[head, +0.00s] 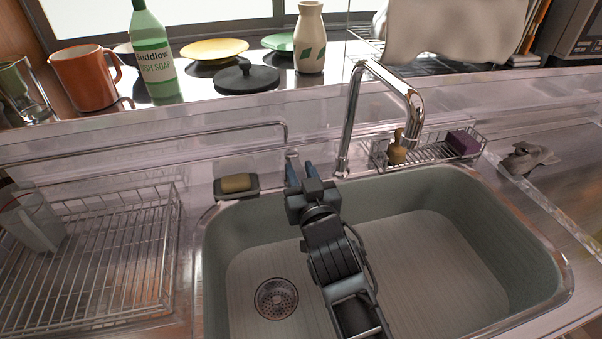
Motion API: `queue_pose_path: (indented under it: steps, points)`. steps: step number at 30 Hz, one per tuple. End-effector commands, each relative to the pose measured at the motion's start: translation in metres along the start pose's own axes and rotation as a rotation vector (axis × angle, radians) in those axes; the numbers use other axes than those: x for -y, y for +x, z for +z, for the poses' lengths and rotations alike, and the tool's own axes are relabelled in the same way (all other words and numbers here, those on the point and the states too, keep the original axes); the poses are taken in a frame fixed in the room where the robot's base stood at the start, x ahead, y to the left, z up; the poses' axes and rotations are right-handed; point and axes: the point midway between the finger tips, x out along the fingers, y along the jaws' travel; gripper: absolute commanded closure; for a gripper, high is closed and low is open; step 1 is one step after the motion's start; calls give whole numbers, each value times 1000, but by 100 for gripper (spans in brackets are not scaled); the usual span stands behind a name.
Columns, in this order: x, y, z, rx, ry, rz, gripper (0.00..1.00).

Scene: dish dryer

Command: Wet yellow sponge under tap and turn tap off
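A yellowish sponge (237,183) lies in a dark holder (222,193) at the sink's back left corner. The chrome tap (348,120) stands behind the sink and its spout arches to the right. I see no clear stream of water under the spout. My gripper (302,170) is at the sink's back edge, to the right of the sponge and left of the tap's base. Its two bluish fingers look apart, with nothing seen between them. A small grey post (292,156), perhaps the tap's handle, shows just behind the left finger; whether they touch is unclear.
The sink basin (440,265) looks empty, with a drain at left. A caddy (430,153) with a brown bottle and purple block (464,142) is right of the tap.

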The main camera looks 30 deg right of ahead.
Motion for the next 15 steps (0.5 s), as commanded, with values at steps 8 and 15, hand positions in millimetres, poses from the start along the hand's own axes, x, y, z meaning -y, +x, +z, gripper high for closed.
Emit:
queue_pose_path:
  steps: [8, 15]
  points:
    - [0, 0, 0, 0, 0, 0, 96]
    - [0, 0, 0, 0, 0, 0, 100]
